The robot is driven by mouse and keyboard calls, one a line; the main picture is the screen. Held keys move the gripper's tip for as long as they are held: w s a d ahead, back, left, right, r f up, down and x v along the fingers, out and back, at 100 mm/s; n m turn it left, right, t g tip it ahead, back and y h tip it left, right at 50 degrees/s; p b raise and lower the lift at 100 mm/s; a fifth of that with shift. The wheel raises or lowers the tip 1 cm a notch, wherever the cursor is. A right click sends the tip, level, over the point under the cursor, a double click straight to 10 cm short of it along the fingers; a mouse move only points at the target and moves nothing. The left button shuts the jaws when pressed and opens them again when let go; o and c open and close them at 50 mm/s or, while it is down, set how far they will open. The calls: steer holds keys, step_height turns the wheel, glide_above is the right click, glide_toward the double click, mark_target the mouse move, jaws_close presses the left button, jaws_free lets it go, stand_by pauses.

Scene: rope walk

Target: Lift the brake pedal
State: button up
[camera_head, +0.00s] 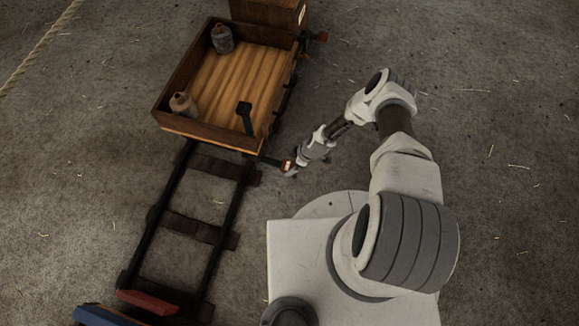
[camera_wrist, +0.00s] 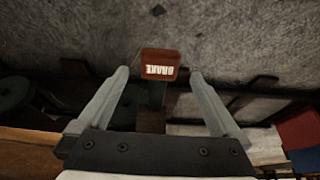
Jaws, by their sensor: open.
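The brake pedal (camera_wrist: 160,66) is a small red-brown block with "BRAKE" in white letters, in the upper middle of the wrist view. A dark arm runs from it toward the cart. In the head view the pedal (camera_head: 287,166) is at the near right corner of the wooden cart (camera_head: 166,116). My gripper (camera_wrist: 158,75) is open, with one finger on each side of the pedal in the wrist view. I cannot tell whether either finger touches it. In the head view my gripper (camera_head: 293,171) is right at the pedal and partly hides it.
A red and blue object (camera_head: 148,302) lies at the lower left. Floor to the right is clear.

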mark_target(288, 166)
steer(key=shift+b+x, duration=0.45)
steer(key=shift+x, duration=1.05)
steer(key=shift+c, duration=0.2)
jaws_close()
